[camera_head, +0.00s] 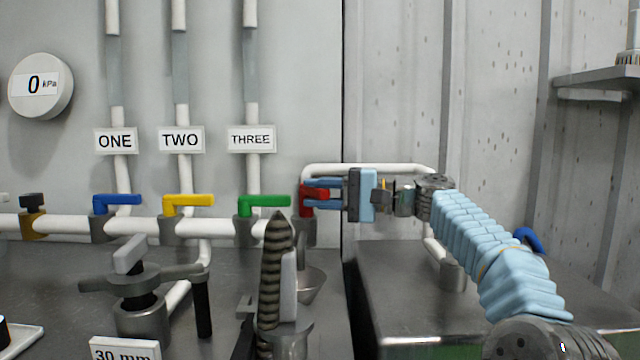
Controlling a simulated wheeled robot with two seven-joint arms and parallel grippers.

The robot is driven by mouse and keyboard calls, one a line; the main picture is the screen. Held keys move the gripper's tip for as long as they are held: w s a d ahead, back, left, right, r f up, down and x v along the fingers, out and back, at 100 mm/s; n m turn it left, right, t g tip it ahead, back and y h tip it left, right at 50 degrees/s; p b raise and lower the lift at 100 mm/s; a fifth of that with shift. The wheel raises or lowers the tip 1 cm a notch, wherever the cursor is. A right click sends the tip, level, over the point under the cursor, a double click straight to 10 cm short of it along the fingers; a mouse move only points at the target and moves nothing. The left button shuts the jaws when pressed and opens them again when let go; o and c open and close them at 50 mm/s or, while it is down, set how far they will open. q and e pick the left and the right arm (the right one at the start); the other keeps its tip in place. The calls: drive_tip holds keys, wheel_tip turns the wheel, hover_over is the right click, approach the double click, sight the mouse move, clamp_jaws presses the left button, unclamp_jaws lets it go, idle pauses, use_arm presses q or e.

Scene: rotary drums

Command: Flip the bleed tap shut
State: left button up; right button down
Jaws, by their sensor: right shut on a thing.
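The bleed tap (306,200) has a red handle and sits at the right end of the white pipe row, beside the green-handled tap. Its grey body is below the handle. My right gripper (322,193) comes in from the right and is shut on the red handle, with its blue fingers above and below it. The fingers hide part of the handle, so its exact angle is hard to tell. My left gripper is not in view.
Blue (116,204), yellow (188,203) and green (263,205) taps stand in a row to the left, under labels ONE, TWO and THREE. A striped upright piece (274,285) stands in front. A shelf (600,78) juts out at right.

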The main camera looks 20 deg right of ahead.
drive_tip(key=shift+d+n+g+y+p, duration=0.1)
drive_tip(key=shift+n+g+y+p, duration=0.2)
drive_tip(key=shift+n+g+p, duration=0.15)
drive_tip(key=shift+f, duration=0.1)
drive_tip(key=c, duration=1)
unclamp_jaws()
drive_tip(key=shift+o, duration=0.2)
drive_tip(key=shift+d, duration=0.1)
drive_tip(key=v, duration=1.3)
drive_tip(key=shift+s+d, duration=0.15)
drive_tip(key=shift+d, duration=0.2)
